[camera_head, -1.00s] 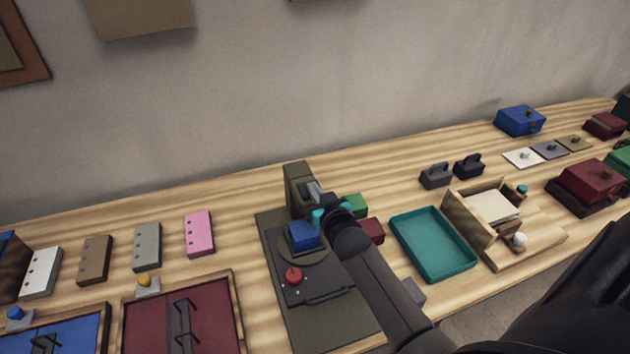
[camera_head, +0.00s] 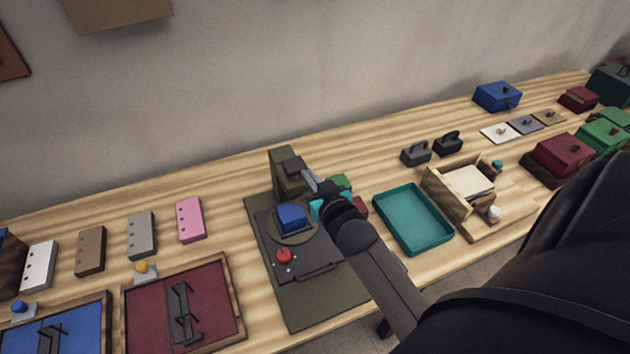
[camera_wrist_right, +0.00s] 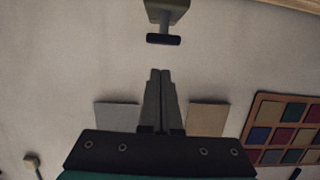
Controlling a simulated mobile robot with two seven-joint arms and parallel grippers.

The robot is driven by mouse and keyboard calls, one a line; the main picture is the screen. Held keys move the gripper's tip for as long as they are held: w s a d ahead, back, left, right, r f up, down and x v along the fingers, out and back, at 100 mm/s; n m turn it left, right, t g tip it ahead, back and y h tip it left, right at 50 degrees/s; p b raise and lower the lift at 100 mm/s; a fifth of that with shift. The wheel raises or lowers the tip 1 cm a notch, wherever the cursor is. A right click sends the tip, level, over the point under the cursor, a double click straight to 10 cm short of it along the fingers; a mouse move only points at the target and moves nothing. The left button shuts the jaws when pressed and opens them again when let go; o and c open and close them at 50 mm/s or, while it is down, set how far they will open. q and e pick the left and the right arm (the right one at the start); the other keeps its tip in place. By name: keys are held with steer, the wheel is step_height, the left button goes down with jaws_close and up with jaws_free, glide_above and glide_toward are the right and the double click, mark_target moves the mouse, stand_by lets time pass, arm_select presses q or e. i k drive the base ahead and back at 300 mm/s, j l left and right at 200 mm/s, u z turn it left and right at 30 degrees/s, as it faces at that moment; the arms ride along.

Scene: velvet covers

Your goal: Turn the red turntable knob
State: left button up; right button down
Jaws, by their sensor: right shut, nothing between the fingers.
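The red knob (camera_head: 284,256) stands on the dark plate of the turntable unit (camera_head: 315,262), toward its front left. A blue block (camera_head: 291,217) sits on the round turntable disc (camera_head: 275,231) behind the knob. My right gripper (camera_head: 308,178) is above the back right of the unit, beside the olive upright block (camera_head: 285,160), apart from the knob. In the right wrist view its fingers (camera_wrist_right: 160,100) are together with nothing between them, pointing toward the wall. My left gripper is not in view.
A green block (camera_head: 341,182) and a dark red block (camera_head: 360,207) are partly hidden behind my right arm. A teal tray (camera_head: 447,239) lies to the right. A dark red framed panel (camera_head: 215,305) and a pink block (camera_head: 190,219) are to the left.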

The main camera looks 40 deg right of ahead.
mark_target(284, 256)
steer(key=z, duration=1.1)
